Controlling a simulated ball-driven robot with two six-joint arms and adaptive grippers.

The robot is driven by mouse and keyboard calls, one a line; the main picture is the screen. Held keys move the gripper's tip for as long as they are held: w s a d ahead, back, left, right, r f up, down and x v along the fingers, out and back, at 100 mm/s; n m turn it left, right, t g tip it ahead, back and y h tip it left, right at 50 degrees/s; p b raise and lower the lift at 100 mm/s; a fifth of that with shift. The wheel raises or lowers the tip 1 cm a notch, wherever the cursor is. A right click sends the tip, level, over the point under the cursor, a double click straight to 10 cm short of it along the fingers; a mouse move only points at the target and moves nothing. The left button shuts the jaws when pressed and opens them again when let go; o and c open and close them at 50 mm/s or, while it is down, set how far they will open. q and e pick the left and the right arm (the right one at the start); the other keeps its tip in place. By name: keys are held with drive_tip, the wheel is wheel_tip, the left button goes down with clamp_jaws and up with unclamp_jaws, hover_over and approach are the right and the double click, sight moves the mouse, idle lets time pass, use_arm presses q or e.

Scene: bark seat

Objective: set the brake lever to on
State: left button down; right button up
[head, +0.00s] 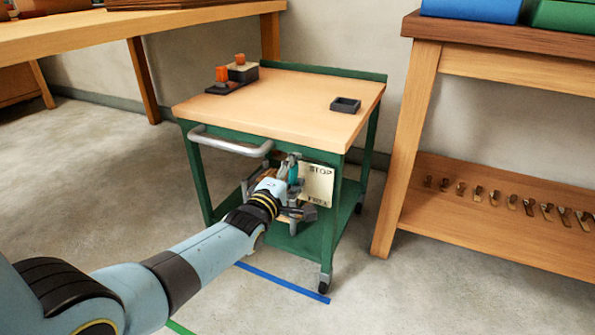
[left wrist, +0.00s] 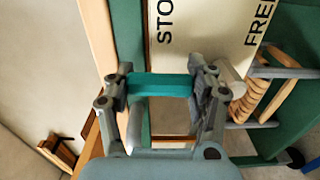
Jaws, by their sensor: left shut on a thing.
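The green cart (head: 327,235) with a pale wooden top stands in the middle of the head view. A cream plate (head: 317,184) on its front reads STOP at the top and FREE at the bottom. My left gripper (head: 291,171) is at the brake lever, just left of the plate. In the left wrist view, the teal grip of the brake lever (left wrist: 160,85) lies between the fingers of my left gripper (left wrist: 162,88), which is shut on it. The plate (left wrist: 205,30) shows just beyond. The lever's base is hidden by my gripper. My right gripper is out of view.
The cart has a grey handle (head: 231,142) and a caster (head: 324,284). On top are a dark tray (head: 345,105) and dark blocks with orange parts. A wooden bench (head: 405,150) stands to the right. Blue tape (head: 283,282) marks the floor.

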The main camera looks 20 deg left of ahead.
use_arm(q)
drive_tip(key=shift+a+f+n, duration=0.1)
drive_tip(key=shift+a+n, duration=0.05)
drive_tip(key=shift+n, duration=0.15)
drive_tip(key=c, duration=0.7)
unclamp_jaws()
drive_tip(key=s, duration=1.2)
drive_tip(key=shift+a, duration=0.25)
drive_tip(key=shift+s, duration=0.1)
